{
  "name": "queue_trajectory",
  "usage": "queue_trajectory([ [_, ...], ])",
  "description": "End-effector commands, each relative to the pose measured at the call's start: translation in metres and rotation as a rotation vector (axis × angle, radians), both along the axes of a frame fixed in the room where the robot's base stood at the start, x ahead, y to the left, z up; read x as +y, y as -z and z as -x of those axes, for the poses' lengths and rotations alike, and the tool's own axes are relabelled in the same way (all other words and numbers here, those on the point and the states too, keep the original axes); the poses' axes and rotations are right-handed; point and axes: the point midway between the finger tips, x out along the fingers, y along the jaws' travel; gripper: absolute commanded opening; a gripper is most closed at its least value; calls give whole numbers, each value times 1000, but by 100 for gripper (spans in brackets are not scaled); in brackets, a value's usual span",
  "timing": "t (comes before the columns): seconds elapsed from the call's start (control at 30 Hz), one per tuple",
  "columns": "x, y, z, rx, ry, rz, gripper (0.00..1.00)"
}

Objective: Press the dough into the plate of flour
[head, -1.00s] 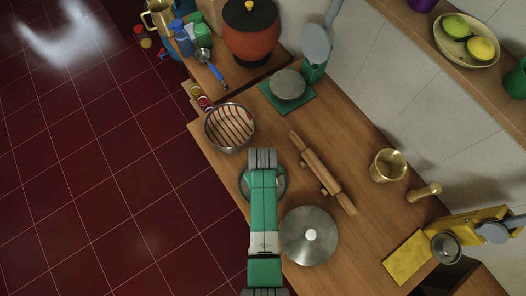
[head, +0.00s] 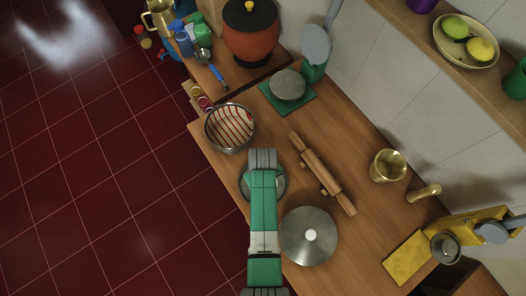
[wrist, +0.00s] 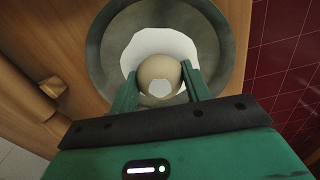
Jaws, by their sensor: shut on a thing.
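In the wrist view, a round beige ball of dough (wrist: 158,68) is held between the two green fingers of my gripper (wrist: 162,80). A pale white patch shows on the near side of the dough. The dough is over the white flour (wrist: 146,44) in the grey metal plate (wrist: 103,50). I cannot tell if the dough touches the flour. In the head view, my green arm covers most of the plate (head: 282,187), and the dough and fingertips are hidden beneath it.
A striped metal bowl (head: 230,128) stands just beyond the plate. A rolling pin (head: 322,173) lies to its right, and a round steel lid (head: 308,252) with a white knob is nearer. A brass mortar (head: 387,165) is farther right. The counter edge drops to red floor at left.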

Motion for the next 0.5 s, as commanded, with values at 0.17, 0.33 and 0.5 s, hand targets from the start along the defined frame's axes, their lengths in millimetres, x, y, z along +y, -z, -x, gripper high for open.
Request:
queue_trajectory([
  [0.17,0,1,2,4,0,0,25],
  [0.33,0,-16,2,4,0,0,25],
  [0.5,0,-34,1,2,0,0,25],
])
